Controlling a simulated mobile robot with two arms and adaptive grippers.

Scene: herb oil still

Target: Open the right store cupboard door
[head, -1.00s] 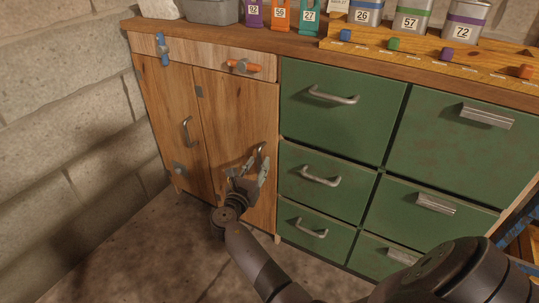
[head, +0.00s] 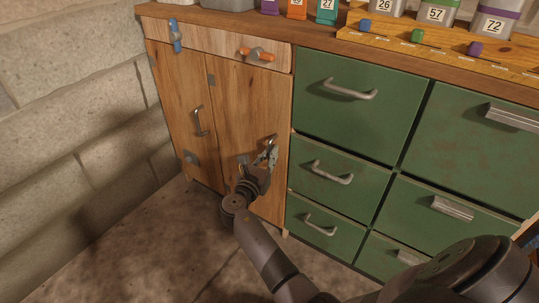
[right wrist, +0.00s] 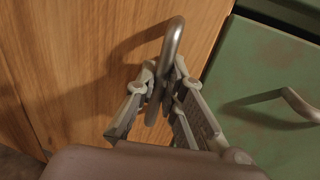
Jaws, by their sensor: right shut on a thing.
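The right store cupboard door (head: 237,115) is a wooden panel left of the green drawers, and it looks closed. Its curved metal handle (head: 270,142) is near its right edge. My right gripper (head: 266,158) is at the handle. In the right wrist view the fingers (right wrist: 163,88) are shut around the lower part of the handle (right wrist: 172,42), whose upper bend shows above them. The left cupboard door (head: 183,105), with its own handle (head: 197,121), stands beside it and looks closed. My left gripper is not in view.
Green drawers (head: 350,110) with metal handles adjoin the door on the right. An orange-handled latch (head: 257,55) and a blue one (head: 175,37) sit on the strip above the doors. A block wall (head: 65,120) stands at left. Floor (head: 165,250) in front is clear.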

